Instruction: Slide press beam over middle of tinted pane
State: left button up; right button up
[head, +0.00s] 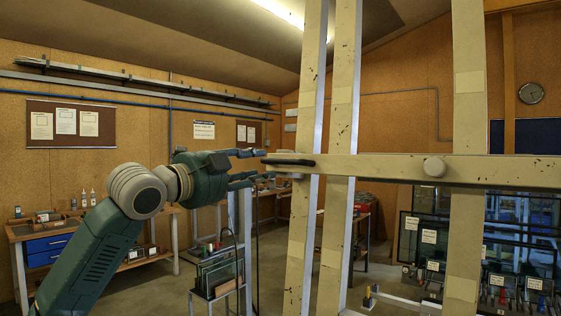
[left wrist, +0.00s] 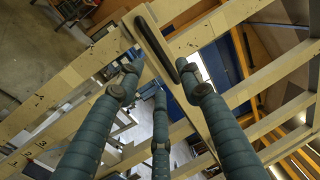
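The press beam (head: 385,168) is a long pale wooden bar, lying level across the uprights from the centre to the right edge of the head view. My left gripper (head: 262,165) is open just left of the handle. In the left wrist view, its three fingers (left wrist: 160,78) are spread and the dark handle (left wrist: 153,42) lies beyond and between their tips; contact cannot be told. I cannot tell which glass is the tinted pane. My right gripper is out of view.
Tall pale uprights (head: 343,120) stand close in front. Dark glass panes (head: 515,257) with labels stand behind them at lower right. A small rack (head: 217,274) with glass sheets stands on the floor, and a workbench (head: 50,229) is at left.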

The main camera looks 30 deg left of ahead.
aim_at(282, 163)
pick_arm(q)
jog(key=w+p, duration=0.1)
jog(key=w, duration=0.2)
jog(key=w+p, duration=0.1)
jog(key=w, duration=0.2)
jog(key=w+p, duration=0.2)
jog(key=shift+w+d+r, duration=0.4)
jog(key=shift+w+f, duration=0.1)
jog(key=shift+w, duration=0.3)
jog(key=shift+c, duration=0.2)
grip_shut()
